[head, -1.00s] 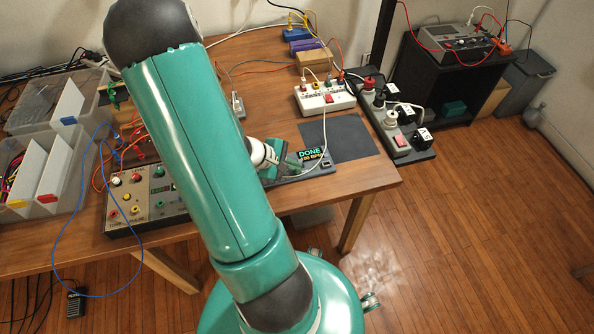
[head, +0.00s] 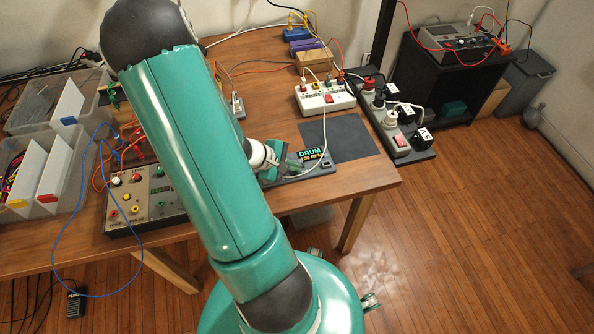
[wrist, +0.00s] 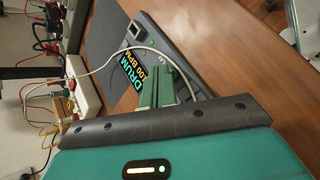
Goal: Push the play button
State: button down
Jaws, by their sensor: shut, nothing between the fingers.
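A dark, flat device (head: 318,170) lies near the table's front right, with a lit screen (head: 312,155) reading "DRUM" and a BPM figure. In the wrist view the screen (wrist: 134,68) sits beside my fingers, and the dark device body (wrist: 165,42) runs past them. My gripper (head: 294,165) is shut and empty, low over the device; its green fingers (wrist: 157,92) also show in the wrist view. I cannot tell whether the fingertips touch the device. A small light key (head: 326,163) shows at its right end. I cannot make out which key is play; my arm and fingers hide part of the device.
A white cable (head: 325,128) runs down over the device close to my fingers. A dark mat (head: 340,138) lies behind it. A white power strip (head: 325,98) and a dark socket strip (head: 397,125) stand further back. A knobbed panel (head: 135,203) is at left.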

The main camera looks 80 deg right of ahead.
jog(key=shift+r, duration=0.3)
jog(key=shift+r, duration=3)
